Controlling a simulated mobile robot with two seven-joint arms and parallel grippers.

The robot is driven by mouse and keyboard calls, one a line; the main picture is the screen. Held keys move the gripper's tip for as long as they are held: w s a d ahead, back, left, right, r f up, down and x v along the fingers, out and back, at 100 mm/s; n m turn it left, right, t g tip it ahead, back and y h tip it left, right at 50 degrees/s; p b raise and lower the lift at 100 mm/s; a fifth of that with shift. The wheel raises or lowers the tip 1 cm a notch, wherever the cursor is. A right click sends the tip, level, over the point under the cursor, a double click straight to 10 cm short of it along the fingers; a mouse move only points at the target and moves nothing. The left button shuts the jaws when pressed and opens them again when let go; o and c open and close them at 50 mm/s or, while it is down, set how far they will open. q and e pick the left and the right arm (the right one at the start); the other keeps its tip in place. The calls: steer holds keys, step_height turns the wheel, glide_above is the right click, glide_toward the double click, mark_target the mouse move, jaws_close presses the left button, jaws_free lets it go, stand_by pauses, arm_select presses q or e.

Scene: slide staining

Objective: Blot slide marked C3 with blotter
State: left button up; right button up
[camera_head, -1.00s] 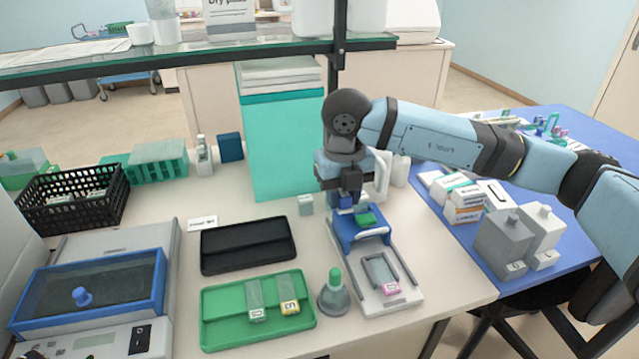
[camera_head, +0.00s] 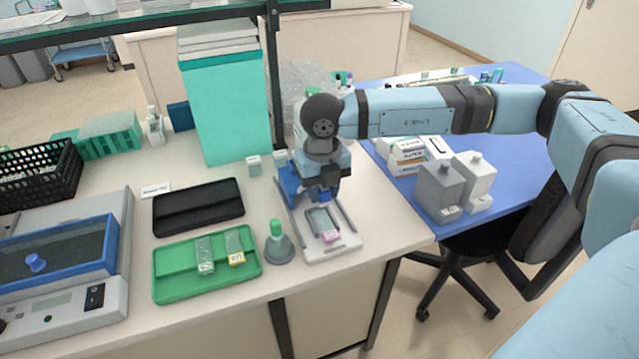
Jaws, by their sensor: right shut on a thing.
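The blotter (camera_head: 289,183) is a blue carriage on a white base with two side rails. My right gripper (camera_head: 318,194) is shut on it from above and covers much of it, including its handle. A slide with a pink label (camera_head: 331,237) lies on the white base (camera_head: 345,247), in front of the blotter; its label is too small to read. Two more slides lie on the green tray: one with a pale label (camera_head: 205,255) and one with a yellow label (camera_head: 235,247). My left gripper is not in view.
A bottle with a green cap (camera_head: 278,245) stands close left of the white base. The green tray (camera_head: 180,280) and a black tray (camera_head: 198,207) lie further left. Grey and white containers (camera_head: 440,192) stand on the blue table to the right. The bench's front edge is near.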

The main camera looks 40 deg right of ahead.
mark_target(322, 218)
step_height(322, 218, down, 2)
steer(key=shift+f+b, duration=0.1)
steer(key=shift+b, duration=0.3)
steer(key=shift+f+b, duration=0.4)
steer(key=shift+f, duration=0.45)
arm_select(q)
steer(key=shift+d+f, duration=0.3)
arm_select(e)
steer(key=shift+f, duration=0.3)
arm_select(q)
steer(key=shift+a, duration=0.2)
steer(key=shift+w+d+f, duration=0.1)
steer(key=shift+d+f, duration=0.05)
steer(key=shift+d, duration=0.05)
arm_select(e)
steer(key=shift+f, duration=0.2)
arm_select(q)
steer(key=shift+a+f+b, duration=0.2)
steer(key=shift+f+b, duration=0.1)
steer(key=shift+b, duration=0.2)
arm_select(e)
steer(key=shift+f, duration=0.3)
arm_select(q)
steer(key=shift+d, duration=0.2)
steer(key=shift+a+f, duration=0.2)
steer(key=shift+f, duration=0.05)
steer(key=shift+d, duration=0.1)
